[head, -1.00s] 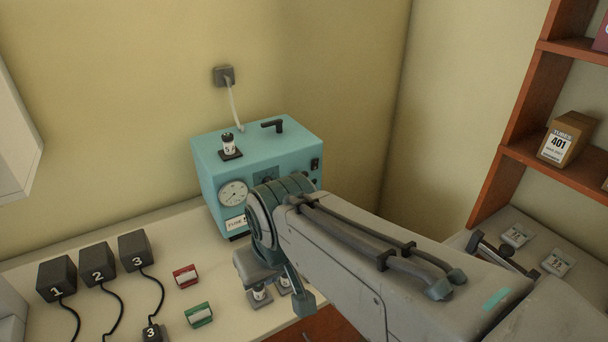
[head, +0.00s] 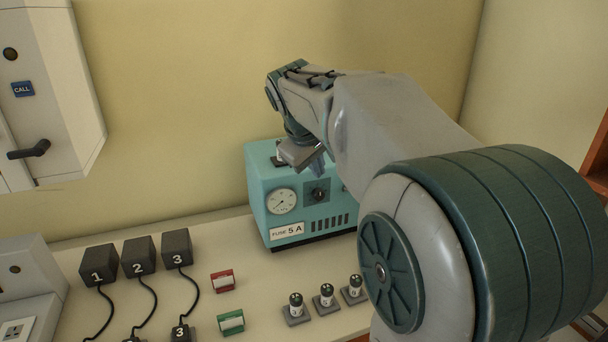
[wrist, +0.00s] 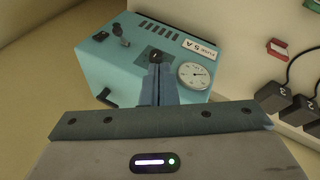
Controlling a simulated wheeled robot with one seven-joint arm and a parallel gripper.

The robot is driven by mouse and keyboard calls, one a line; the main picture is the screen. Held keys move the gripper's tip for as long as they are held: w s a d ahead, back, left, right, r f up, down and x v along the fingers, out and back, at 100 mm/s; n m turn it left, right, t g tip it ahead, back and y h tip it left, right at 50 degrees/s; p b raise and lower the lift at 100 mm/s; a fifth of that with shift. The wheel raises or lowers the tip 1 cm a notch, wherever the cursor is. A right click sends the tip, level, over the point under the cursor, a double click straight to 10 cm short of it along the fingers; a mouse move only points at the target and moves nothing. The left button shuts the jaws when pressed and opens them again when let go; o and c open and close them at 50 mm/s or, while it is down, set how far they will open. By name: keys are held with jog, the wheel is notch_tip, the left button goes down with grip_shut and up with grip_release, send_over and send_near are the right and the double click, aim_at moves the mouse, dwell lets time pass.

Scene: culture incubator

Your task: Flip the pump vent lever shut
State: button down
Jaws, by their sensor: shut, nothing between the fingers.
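The pump is a teal box (head: 258,190) on the counter, with a round gauge (head: 282,202), a dark front knob (head: 319,193) and a "FUSE 5 A" label. My gripper (head: 318,168) is over the pump, pointing down. In the wrist view its fingers (wrist: 158,84) are shut and empty, to the right of the lever and apart from it. The fingertips appear near the front knob (wrist: 156,56); contact cannot be told.
Numbered black blocks (head: 139,257) with cables stand left on the counter. Red (head: 222,281) and green (head: 231,321) pieces and several small fuse holders (head: 326,297) sit in front of the pump. A wall cabinet (head: 55,90) hangs at left.

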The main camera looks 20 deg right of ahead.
jog(key=w+d+b, duration=0.1)
jog(key=w+d, duration=0.5)
jog(key=w, duration=0.1)
jog(key=shift+d+r+n+h+b, duration=0.2)
jog(key=shift+r+n+h+b, duration=0.05)
jog(key=shift+n+h+b, duration=0.15)
jog(key=s+d+p+x, duration=0.1)
jog(key=s+x, duration=0.1)
jog(key=x, duration=1.1)
jog(key=shift+s+f, duration=0.2)
jog(key=shift+s, duration=0.1)
jog(key=shift+f+b, duration=0.1)
jog(key=shift+b, duration=0.2)
